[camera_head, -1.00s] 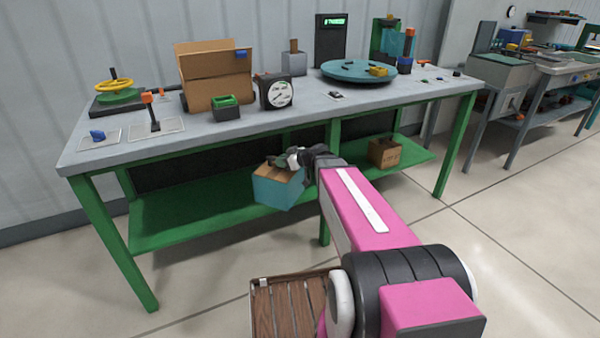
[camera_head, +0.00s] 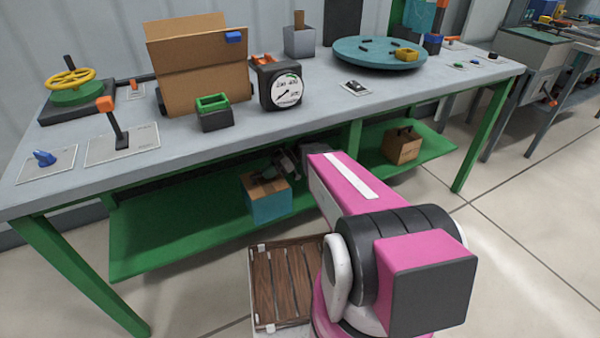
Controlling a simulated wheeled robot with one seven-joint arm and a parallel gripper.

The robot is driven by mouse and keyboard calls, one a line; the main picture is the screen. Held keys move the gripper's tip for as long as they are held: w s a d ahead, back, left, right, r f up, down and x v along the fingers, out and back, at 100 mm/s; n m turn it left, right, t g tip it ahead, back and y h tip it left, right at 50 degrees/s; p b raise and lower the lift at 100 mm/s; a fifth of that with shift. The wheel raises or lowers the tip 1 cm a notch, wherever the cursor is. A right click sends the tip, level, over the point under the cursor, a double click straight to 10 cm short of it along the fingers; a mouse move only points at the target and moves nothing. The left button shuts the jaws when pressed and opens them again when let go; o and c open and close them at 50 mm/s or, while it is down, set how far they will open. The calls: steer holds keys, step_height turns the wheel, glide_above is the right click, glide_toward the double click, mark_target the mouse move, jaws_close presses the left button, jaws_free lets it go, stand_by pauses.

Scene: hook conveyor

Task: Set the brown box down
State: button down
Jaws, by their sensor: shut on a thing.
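The brown box (camera_head: 268,202) has a teal front face and a brown top, and is at the green lower shelf under the workbench. My gripper (camera_head: 266,178) reaches in under the tabletop and is shut on the top of this box. The fingers are small and partly hidden by the wrist. The box looks roughly upright, its lower part seen against the shelf. I cannot tell whether its bottom touches the shelf.
The green lower shelf (camera_head: 170,232) is clear to the left. Another brown box (camera_head: 403,147) stands on it to the right. The tabletop (camera_head: 330,112) above carries a cardboard box (camera_head: 205,82), a gauge (camera_head: 281,84) and a teal turntable (camera_head: 362,56). A green leg (camera_head: 82,277) stands front left.

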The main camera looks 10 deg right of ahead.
steer(key=w+a+f, duration=0.3)
steer(key=w+f, duration=0.8)
steer(key=shift+w, duration=0.15)
stand_by(0.3)
steer(key=c, duration=1.1)
jaws_free()
